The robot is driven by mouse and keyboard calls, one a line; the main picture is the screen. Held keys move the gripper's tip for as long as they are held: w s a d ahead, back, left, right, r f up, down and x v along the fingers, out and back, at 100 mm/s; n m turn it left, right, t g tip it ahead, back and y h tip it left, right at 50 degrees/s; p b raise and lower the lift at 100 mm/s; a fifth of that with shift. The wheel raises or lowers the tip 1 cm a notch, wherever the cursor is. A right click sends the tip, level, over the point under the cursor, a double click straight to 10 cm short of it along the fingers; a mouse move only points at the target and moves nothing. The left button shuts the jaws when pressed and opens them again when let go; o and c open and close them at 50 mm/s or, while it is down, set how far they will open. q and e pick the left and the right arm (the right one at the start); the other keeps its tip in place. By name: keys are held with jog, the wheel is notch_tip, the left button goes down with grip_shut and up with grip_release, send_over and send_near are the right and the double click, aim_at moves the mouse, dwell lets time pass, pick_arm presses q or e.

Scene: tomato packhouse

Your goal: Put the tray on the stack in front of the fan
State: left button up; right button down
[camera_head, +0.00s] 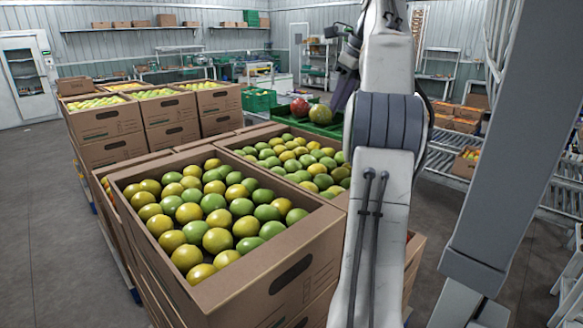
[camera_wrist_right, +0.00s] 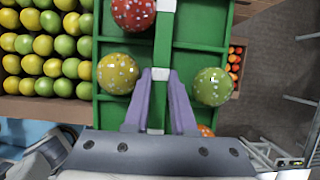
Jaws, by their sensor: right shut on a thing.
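The green tray (camera_head: 292,123) shows in the head view behind the near fruit boxes, partly hidden by my right arm. In the right wrist view the tray (camera_wrist_right: 200,45) has compartments and a central bar. It holds a red speckled ball (camera_wrist_right: 134,12), a yellow one (camera_wrist_right: 118,73) and a green one (camera_wrist_right: 212,86); part of an orange one shows below. My right gripper (camera_wrist_right: 159,75) is shut on the central bar, one finger on each side. In the head view my right gripper (camera_head: 341,98) is partly hidden by its arm. My left gripper is out of view. I cannot make out a fan.
Cardboard boxes (camera_head: 290,258) of green and yellow fruit fill the near middle. More stacked boxes (camera_head: 108,120) stand at left. Green crates (camera_head: 258,101) stand behind the tray. Roller racks (camera_head: 455,140) with boxes are at right. Bare floor (camera_head: 45,220) lies at left.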

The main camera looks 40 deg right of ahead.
jog(key=a+f+b, duration=0.2)
jog(key=a, duration=0.1)
jog(key=a+f+b, duration=0.2)
jog(key=a, duration=0.1)
jog(key=w+a+f+b, duration=0.1)
jog(key=a+f+b, duration=0.1)
jog(key=a+b, duration=0.1)
jog(key=shift+w+a+f, duration=0.1)
jog(key=shift+a+f, duration=0.05)
jog(key=shift+a, duration=0.35)
jog(key=shift+a+f, duration=0.15)
jog(key=shift+a, duration=0.15)
notch_tip(320, 180, down, 4)
jog(key=shift+a+b, duration=0.15)
jog(key=shift+b, duration=0.6)
jog(key=c, duration=1.2)
grip_release()
jog(key=shift+f, duration=0.15)
jog(key=o, duration=0.5)
jog(key=shift+c, duration=0.2)
